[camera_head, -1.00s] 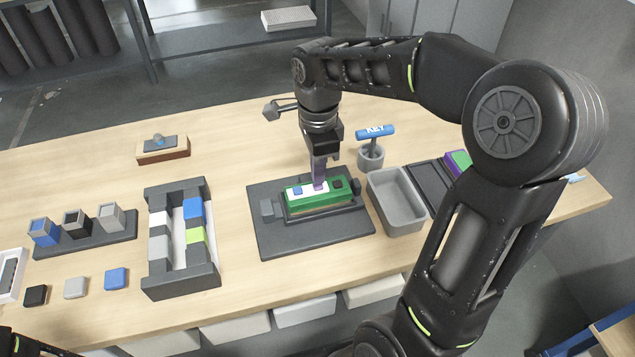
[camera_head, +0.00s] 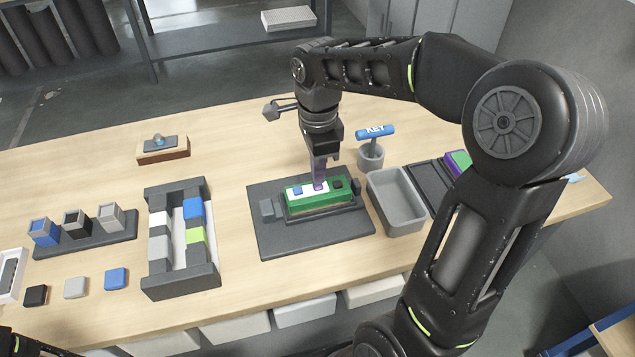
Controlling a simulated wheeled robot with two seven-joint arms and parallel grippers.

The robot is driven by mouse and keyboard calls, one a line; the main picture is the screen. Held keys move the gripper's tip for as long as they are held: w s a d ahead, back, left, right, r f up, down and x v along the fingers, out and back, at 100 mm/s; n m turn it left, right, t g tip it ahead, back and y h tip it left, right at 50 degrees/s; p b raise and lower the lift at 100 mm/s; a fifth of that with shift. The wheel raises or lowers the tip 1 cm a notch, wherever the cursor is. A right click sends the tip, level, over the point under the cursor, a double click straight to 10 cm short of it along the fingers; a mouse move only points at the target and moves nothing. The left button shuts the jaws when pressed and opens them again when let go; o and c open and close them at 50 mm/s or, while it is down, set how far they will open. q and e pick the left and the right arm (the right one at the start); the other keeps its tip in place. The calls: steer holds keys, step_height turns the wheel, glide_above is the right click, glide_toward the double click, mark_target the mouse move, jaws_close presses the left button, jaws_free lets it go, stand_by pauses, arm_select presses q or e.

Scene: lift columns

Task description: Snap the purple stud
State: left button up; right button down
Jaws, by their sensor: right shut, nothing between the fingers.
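A green board (camera_head: 325,199) sits in a dark fixture (camera_head: 340,230) at the middle of the table. On its top are a blue stud on a white patch (camera_head: 298,190), the purple stud (camera_head: 320,186) in the middle and a black piece (camera_head: 338,184) at the right. My right gripper (camera_head: 319,177) points down just above the purple stud, shut and empty. Its tips partly hide the stud; I cannot tell whether they touch it. Of my left arm only a dark part shows at the bottom left corner; its gripper is out of view.
A grey bin (camera_head: 398,222) and a KEY tool (camera_head: 375,132) in a holder stand right of the fixture. To the left are a rack of coloured blocks (camera_head: 160,275), several cups on a dark base (camera_head: 112,235), and loose caps (camera_head: 75,288). Bare table lies behind the fixture.

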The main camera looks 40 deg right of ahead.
steer(key=shift+f, duration=0.15)
stand_by(0.3)
steer(key=shift+f+b, duration=0.65)
steer(key=shift+b, duration=0.05)
steer(key=shift+f, duration=0.25)
stand_by(0.7)
stand_by(0.7)
step_height(320, 180, up, 4)
steer(key=shift+f+p, duration=0.25)
steer(key=shift+p, duration=0.9)
step_height(320, 180, up, 5)
steer(key=p, duration=0.3)
steer(key=shift+p, duration=0.4)
stand_by(0.8)
